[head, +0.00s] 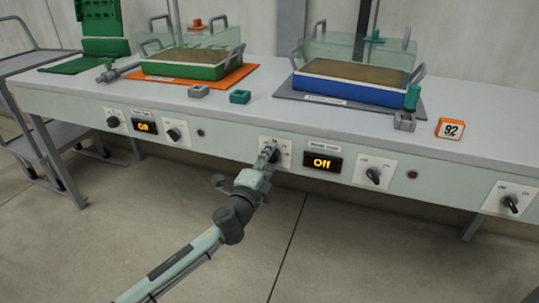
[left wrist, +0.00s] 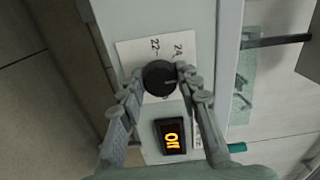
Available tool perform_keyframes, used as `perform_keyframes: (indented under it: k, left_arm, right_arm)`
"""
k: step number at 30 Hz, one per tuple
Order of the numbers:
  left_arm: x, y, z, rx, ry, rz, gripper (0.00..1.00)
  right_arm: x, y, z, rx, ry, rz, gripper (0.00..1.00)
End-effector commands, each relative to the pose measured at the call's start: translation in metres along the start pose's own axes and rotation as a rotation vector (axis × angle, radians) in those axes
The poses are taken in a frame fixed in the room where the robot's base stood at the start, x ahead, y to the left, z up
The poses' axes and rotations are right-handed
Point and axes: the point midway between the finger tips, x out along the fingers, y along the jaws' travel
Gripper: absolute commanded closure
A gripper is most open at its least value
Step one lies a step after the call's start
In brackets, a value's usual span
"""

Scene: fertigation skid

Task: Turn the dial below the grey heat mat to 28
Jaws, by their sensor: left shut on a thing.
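The grey heat mat (head: 350,105) lies on the bench top under a blue tray (head: 345,92). Below it on the front panel is a black dial on a white plate (head: 285,147), mostly hidden by my gripper in the head view. My left gripper (head: 268,152) is shut on this dial (left wrist: 158,77), one finger on each side of it in the left wrist view. Marks 22 and 24 show on the plate (left wrist: 132,52); other marks are hidden. The dial's pale pointer line points right in the wrist view. My right gripper is not in view.
A display (head: 322,162) right of the dial reads Off. Further right are another knob (head: 374,175) and one at the far right (head: 510,203). An orange mat (head: 240,76) with a green tray (head: 190,71) lies left.

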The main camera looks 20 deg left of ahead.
Motion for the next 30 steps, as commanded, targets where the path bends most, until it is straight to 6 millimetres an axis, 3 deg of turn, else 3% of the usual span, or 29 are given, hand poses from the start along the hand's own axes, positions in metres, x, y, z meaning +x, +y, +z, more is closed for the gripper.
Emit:
perform_keyframes:
  k: [18,30]
  left_arm:
    - [0.0,-0.003,-0.001,0.567,0.002,-0.001,0.96]
    - [0.0,-0.002,-0.002,0.787,0.002,0.0,0.96]
  right_arm:
    - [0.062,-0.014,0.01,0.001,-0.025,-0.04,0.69]
    - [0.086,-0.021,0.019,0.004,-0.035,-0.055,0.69]
